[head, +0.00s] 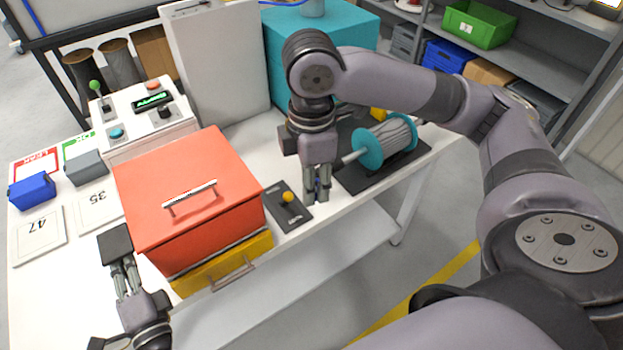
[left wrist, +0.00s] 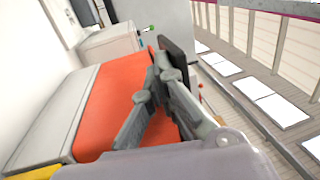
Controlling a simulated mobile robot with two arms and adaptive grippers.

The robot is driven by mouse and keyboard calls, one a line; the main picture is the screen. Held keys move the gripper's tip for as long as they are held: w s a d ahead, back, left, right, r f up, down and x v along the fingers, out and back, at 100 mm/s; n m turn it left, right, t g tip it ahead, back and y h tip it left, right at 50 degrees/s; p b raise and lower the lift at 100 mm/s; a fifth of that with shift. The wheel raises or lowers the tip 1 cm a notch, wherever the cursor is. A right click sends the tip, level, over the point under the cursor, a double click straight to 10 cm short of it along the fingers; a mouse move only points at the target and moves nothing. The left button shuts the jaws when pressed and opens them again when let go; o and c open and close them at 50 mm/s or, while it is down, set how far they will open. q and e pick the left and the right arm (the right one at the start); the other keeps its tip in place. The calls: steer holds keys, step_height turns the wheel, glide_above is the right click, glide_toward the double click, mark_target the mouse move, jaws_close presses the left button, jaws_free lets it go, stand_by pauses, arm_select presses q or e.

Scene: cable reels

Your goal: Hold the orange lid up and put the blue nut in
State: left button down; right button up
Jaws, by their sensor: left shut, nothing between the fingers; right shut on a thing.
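The orange lid (head: 185,165) has a metal handle on top and sits on a box above a yellow drawer (head: 225,265); it looks down. It fills the middle of the left wrist view (left wrist: 105,95). My left gripper (head: 121,264) is shut and empty, just left of the lid's front left corner, with its fingertips at a dark plate (head: 115,243). My right gripper (head: 318,197) points down right of the box, above the table's front edge. It is shut on a small blue piece (head: 317,182), apparently the blue nut, mostly hidden by the fingers.
A dark plate with a yellow knob (head: 287,197) lies between the box and my right gripper. A teal reel (head: 385,143) stands on a black mat to the right.

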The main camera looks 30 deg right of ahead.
arm_select(q)
steer(key=r, duration=0.3)
steer(key=w+r, duration=0.1)
steer(key=r, duration=0.5)
steer(key=shift+w+r, duration=0.2)
steer(key=shift+w, duration=0.2)
steer(key=w+r, duration=1)
steer(key=shift+r, duration=0.15)
steer(key=shift+w, duration=0.15)
